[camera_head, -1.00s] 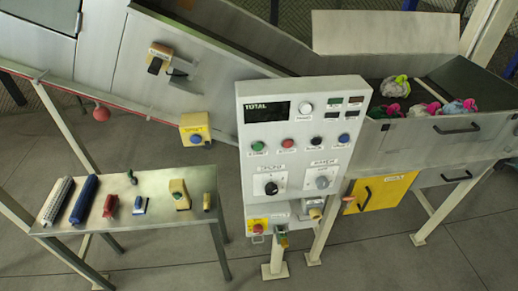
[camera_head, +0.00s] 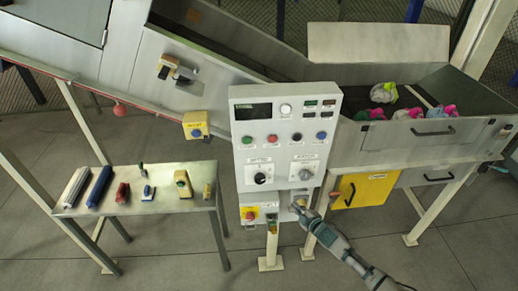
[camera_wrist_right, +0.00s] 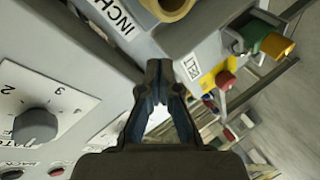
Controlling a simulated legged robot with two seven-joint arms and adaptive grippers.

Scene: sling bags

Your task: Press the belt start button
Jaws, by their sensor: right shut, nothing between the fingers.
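The grey control panel (camera_head: 287,150) stands in the middle of the head view, with green (camera_head: 247,139), red (camera_head: 272,139), black and blue buttons and two knobs. Below it, a lower box carries a yellow plate with a red button (camera_head: 250,214), and a beige round part (camera_head: 301,200) is at its right. My right gripper (camera_head: 297,208) is shut and empty in front of that lower box, by the beige part. The right wrist view shows the shut fingertips (camera_wrist_right: 152,72) beside the "INCH" label and a "BELT" label (camera_wrist_right: 191,67). I cannot tell whether they touch anything. My left gripper is out of view.
A metal side table (camera_head: 138,208) on the left holds several tools. A grey bin (camera_head: 400,150) with colourful bundles stands at right, above a yellow door (camera_head: 362,188). In the right wrist view, green (camera_wrist_right: 275,45) and yellow (camera_wrist_right: 278,47) parts stick out beyond the box.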

